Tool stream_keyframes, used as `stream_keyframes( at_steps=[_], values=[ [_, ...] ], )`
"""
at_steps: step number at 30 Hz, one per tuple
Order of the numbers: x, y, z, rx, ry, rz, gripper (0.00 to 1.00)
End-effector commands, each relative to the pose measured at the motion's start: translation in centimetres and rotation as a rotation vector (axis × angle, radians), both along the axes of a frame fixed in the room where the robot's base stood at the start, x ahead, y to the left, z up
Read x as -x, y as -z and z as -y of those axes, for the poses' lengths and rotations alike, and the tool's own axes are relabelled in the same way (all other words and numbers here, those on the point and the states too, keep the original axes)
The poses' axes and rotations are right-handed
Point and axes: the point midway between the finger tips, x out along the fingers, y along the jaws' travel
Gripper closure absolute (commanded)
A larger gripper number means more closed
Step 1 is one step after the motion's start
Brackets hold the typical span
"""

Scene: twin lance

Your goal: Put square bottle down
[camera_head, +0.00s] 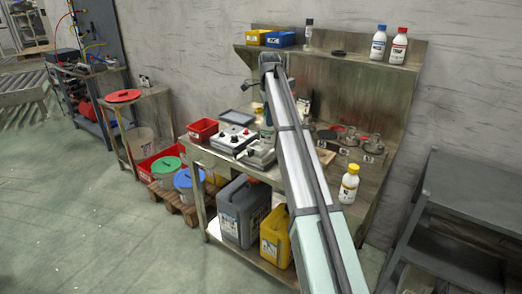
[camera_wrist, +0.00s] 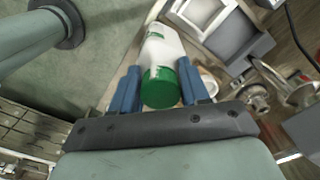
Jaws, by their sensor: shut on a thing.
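In the wrist view, a white bottle (camera_wrist: 164,47) with a green cap (camera_wrist: 160,88) sits between the blue fingers of my gripper (camera_wrist: 160,72). The fingers are shut on it near the cap end, and its body points away from the camera. I take it to be the square bottle. In the head view my own arm reaches over the metal workbench (camera_head: 352,208) and hides most of my gripper and the held bottle. I cannot tell whether the bottle's base touches anything.
On the bench stand a red bin (camera_head: 203,130), a control box (camera_head: 233,139) and a white bottle with a yellow cap (camera_head: 349,184). Several metal parts (camera_head: 373,145) lie at the back right. The upper shelf holds a blue-capped bottle (camera_head: 378,43) and a red-capped bottle (camera_head: 398,46).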

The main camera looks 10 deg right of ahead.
Motion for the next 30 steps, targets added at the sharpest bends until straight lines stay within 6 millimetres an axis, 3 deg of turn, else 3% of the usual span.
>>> stream_keyframes(
  at_steps=[1,3,9,17,30],
  values=[
    [-2.7,-1.0,-1.2,0.0,-0.01,0.0,1.0],
    [-4.9,-1.9,-2.4,0.0,-0.01,0.0,1.0],
    [-9.1,-3.4,-2.8,0.0,0.057,-0.003,1.0],
    [-9.1,-3.1,-2.7,0.0,0.157,-0.006,1.0],
    [-9.0,2.6,-2.7,0.0,0.162,-0.006,1.0]
  ],
)
